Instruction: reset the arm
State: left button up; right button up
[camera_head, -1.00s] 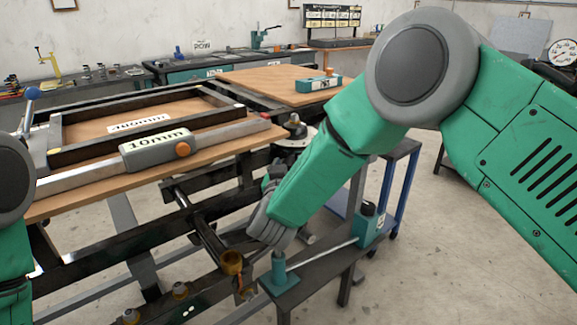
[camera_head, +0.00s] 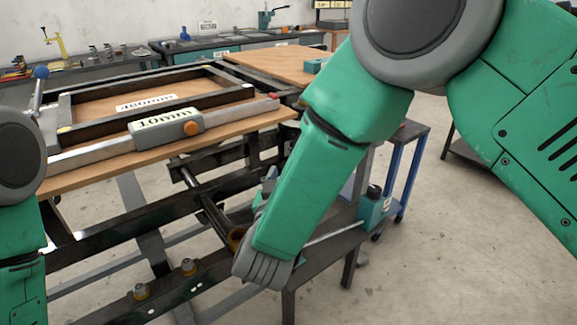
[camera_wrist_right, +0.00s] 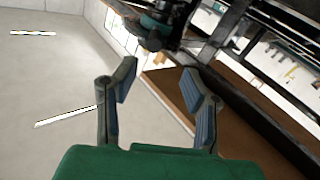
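My right arm (camera_head: 320,180) crosses the right half of the head view, bent and reaching down in front of the black frame. My right gripper (camera_wrist_right: 158,82) shows in the right wrist view with its two fingers wide apart and nothing between them. In the head view the forearm hides most of that gripper. My left arm (camera_head: 18,250) shows only at the left edge, and its gripper is out of view. A dark bar (camera_head: 205,200) with a brass-coloured ring (camera_head: 236,238) at its end lies on the frame, partly behind my right forearm.
A wooden-topped workbench (camera_head: 80,180) with a black frame and a gauge marked 10mm (camera_head: 165,127) stands at left. A small teal-and-black device (camera_head: 374,208) stands on a dark shelf close to my right forearm. A blue-legged stand (camera_head: 403,180) is behind it. Grey floor is open at right.

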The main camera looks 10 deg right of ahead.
jog(key=s+d+f+n+g+y, duration=0.15)
jog(key=s+d+f+g, duration=0.3)
jog(key=f, duration=0.65)
jog(key=s+d+f+n+g+y, duration=0.1)
jog(key=s+d+f+g+y, duration=0.2)
jog(key=s+d+f, duration=0.5)
jog(key=s+d+f+g, duration=0.2)
jog(key=s+f+g, duration=0.1)
jog(key=s, duration=0.5)
jog(key=s+d+f+g, duration=0.2)
jog(key=s+f+g, duration=0.1)
jog(key=s, duration=0.5)
jog(key=s+d+f+g+y, duration=0.1)
jog(key=s+d+f+g, duration=0.2)
jog(key=s, duration=0.5)
jog(key=shift+f, duration=0.8)
